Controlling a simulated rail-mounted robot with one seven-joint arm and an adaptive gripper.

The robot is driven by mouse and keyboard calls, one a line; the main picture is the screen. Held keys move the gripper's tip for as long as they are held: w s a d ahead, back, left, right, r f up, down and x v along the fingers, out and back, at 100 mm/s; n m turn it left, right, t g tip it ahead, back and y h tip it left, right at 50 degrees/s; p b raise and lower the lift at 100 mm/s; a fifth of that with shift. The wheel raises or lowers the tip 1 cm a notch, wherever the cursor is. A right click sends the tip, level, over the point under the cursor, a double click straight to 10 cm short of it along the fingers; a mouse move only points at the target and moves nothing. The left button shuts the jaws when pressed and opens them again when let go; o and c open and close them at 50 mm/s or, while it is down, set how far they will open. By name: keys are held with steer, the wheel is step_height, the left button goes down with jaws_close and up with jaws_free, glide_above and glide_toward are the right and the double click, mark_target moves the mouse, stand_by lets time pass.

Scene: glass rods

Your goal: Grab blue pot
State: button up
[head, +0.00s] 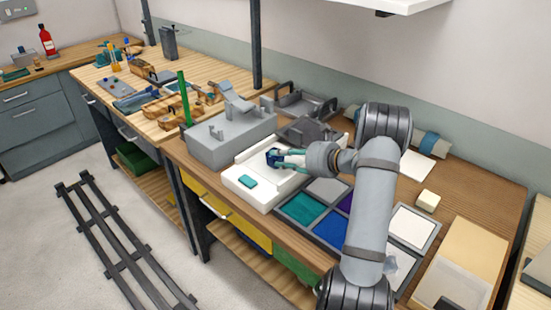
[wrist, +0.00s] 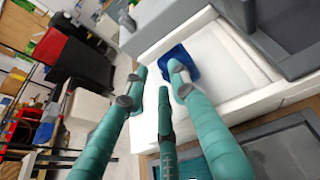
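The blue pot (head: 272,156) is small and dark blue. It stands on the white tray (head: 243,193) on the wooden bench and also shows in the wrist view (wrist: 184,58). My gripper (head: 285,158) has teal fingers reaching left to the pot, with their tips close beside it. In the wrist view my gripper (wrist: 157,75) has its fingertips spread, and one tip covers part of the pot. I see no clear grip on it; whether a finger touches it cannot be told.
A teal block (head: 247,181) lies on the white tray's front part. A grey machine (head: 232,138) stands left of the tray. A palette of coloured squares (head: 301,208) lies in front of my arm. A small cream block (head: 428,199) and a wooden box (head: 470,260) are at the right.

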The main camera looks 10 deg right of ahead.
mark_target(273, 158)
steer(key=x, duration=0.3)
steer(key=shift+w+a+f+p, duration=0.2)
steer(key=shift+w+a+p, duration=0.05)
steer(key=shift+a+p, duration=0.1)
steer(key=shift+d, duration=0.1)
steer(key=shift+c, duration=1.1)
steer(key=c, duration=0.4)
jaws_close()
